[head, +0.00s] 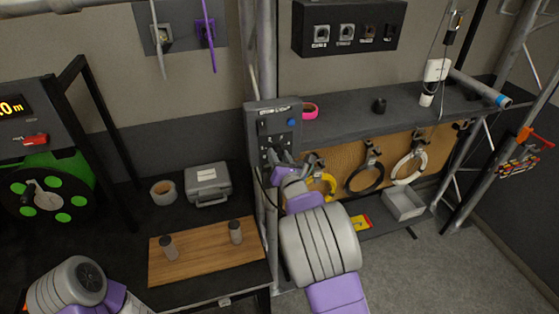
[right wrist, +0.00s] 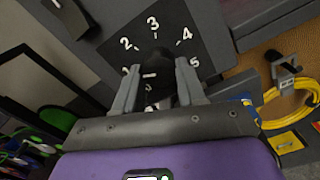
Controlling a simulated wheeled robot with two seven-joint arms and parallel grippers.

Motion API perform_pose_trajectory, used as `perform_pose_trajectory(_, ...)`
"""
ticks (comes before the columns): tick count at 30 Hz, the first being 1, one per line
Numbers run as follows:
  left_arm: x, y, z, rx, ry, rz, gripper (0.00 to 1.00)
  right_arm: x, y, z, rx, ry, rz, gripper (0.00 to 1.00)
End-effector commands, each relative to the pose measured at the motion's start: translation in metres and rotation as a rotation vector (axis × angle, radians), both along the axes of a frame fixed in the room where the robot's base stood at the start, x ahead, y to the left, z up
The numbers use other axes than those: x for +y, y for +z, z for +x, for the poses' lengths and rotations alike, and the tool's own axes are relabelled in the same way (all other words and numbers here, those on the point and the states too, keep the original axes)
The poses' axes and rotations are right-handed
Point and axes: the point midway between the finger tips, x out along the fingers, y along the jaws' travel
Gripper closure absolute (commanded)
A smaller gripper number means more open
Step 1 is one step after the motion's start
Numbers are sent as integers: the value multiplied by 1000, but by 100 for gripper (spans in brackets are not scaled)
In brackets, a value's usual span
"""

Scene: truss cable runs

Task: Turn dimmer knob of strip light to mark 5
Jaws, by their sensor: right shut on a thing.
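The strip light's control box (head: 258,117) is a grey panel on the upright post in the head view. It carries a blue button (head: 290,122). In the right wrist view its dark dial plate (right wrist: 172,22) shows white marks 1 to 5, with 5 at the right. The black dimmer knob (right wrist: 154,62) is between my right gripper's fingers. My right gripper (head: 274,156) is shut on the knob; its fingers also show in the right wrist view (right wrist: 157,84). I cannot tell which mark the knob points to. Only my left arm shows at lower left; its gripper is out of view.
A dark shelf (head: 350,118) right of the box holds a pink tape roll (head: 309,111) and a black cup-like piece (head: 379,105). Yellow cable (head: 326,184) hangs close to my right gripper. At left, a table holds a grey case (head: 207,184) and a wooden board (head: 200,252).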

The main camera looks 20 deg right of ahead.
Motion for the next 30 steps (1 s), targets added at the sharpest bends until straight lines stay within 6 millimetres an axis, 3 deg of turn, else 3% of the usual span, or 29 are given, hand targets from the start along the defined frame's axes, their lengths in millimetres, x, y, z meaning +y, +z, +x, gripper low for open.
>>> perform_pose_trajectory(30,0,-76,0,0,0,0,100,1,0,0,30,1,964,91)
